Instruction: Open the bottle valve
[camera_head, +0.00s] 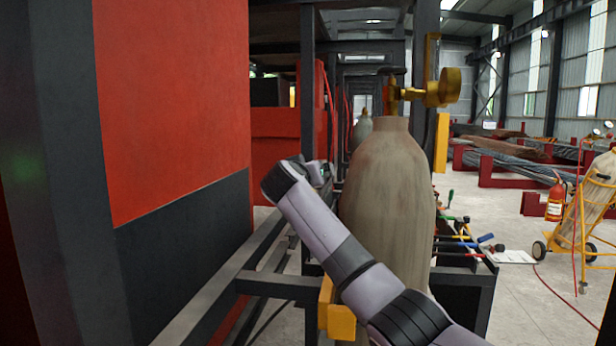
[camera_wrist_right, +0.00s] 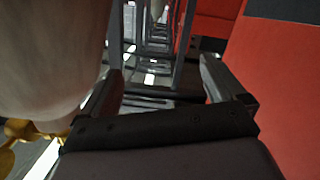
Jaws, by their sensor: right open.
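The gas bottle (camera_head: 387,185) is a tall, worn grey-brown cylinder standing upright in the middle of the head view. Its valve (camera_head: 391,92) sits on top, with a dark handle (camera_head: 391,70) and a brass gauge fitting (camera_head: 440,90) to the right. My right arm crosses in front of the bottle from the lower right. My right gripper (camera_wrist_right: 162,75) is open and empty, left of the bottle and below valve height; its fingers are mostly hidden in the head view. In the wrist view the bottle (camera_wrist_right: 50,55) fills the left side, beside one finger. My left gripper is not in view.
A large red and black panel (camera_head: 175,110) stands close on the left. Dark metal rails (camera_head: 225,290) run beside the bottle. A tool rack (camera_head: 465,245) is right of it. A yellow cart (camera_head: 585,215) and fire extinguisher (camera_head: 556,200) stand farther right on open floor.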

